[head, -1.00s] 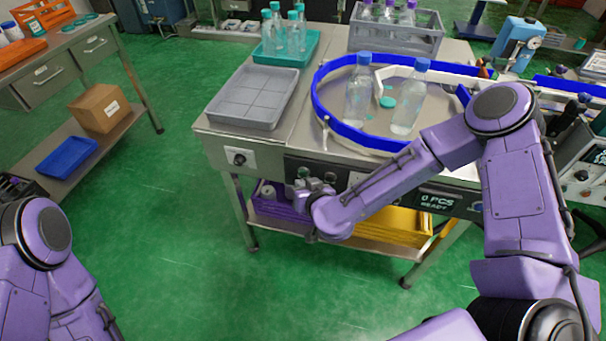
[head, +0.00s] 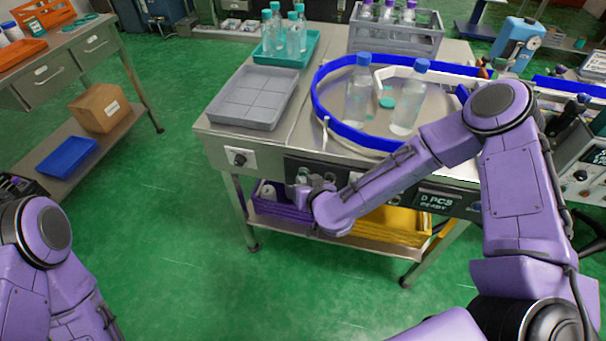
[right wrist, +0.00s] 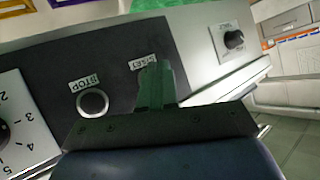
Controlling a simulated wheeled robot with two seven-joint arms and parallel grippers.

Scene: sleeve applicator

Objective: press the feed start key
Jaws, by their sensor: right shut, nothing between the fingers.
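The dark control panel (head: 296,166) is on the front of the steel table, and it fills the upper left of the right wrist view (right wrist: 60,62). A round key with a pale ring (right wrist: 92,102) sits by a label that seems to read STOP. A second label (right wrist: 137,68), not clearly legible, is partly behind my right gripper (right wrist: 155,72). Any key there is hidden by the shut fingers. In the head view the right gripper (head: 303,178) is shut and empty at the panel; contact cannot be told. The left gripper is out of view.
A display (head: 437,200) on the table front reads 0 PCS READY. A rotary knob (right wrist: 234,39) is on a light plate beside the panel. Bottles (head: 358,90) stand inside a blue-railed ring above. Purple (head: 285,205) and yellow crates (head: 400,228) sit on the shelf below.

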